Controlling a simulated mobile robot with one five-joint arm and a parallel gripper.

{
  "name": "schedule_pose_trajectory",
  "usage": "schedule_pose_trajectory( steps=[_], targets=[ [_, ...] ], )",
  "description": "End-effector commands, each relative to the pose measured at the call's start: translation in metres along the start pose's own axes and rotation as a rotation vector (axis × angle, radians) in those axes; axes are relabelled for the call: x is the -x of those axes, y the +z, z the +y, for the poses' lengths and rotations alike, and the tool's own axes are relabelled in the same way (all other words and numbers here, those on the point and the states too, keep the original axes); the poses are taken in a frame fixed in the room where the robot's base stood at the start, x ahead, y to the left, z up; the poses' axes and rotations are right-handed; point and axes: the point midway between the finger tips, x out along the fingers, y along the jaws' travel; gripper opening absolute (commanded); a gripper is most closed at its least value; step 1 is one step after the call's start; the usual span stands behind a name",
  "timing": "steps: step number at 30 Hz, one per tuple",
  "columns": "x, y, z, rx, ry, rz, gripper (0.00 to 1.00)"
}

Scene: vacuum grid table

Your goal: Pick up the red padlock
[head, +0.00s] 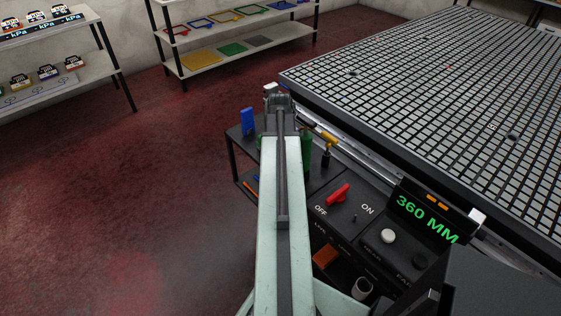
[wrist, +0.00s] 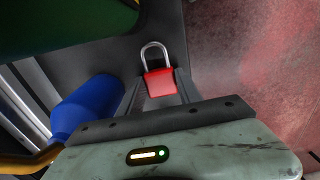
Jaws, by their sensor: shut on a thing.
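The red padlock (wrist: 159,84) has a silver shackle that points away from me in the wrist view. It sits between the two fingers of my gripper (wrist: 158,92), which is shut on its red body. In the head view my gripper (head: 281,103) is at the far end of my arm, over the dark side shelf by the grid table, and the padlock is hidden there. I cannot tell whether the padlock touches the dark surface behind it.
A blue object (wrist: 85,105) is close left of my gripper, and a large green one (wrist: 60,25) is at upper left. In the head view a control panel with a red switch (head: 338,194) and the grid table (head: 430,90) lie right. Open floor (head: 120,200) lies left.

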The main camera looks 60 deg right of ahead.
Motion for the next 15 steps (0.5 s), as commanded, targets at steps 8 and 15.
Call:
schedule_pose_trajectory(
  steps=[8, 15],
  targets=[
    [0.019, 0.000, 0.000, -0.001, 0.000, 0.000, 0.00],
    [0.059, 0.000, 0.000, -0.001, 0.000, 0.000, 0.00]
  ],
)
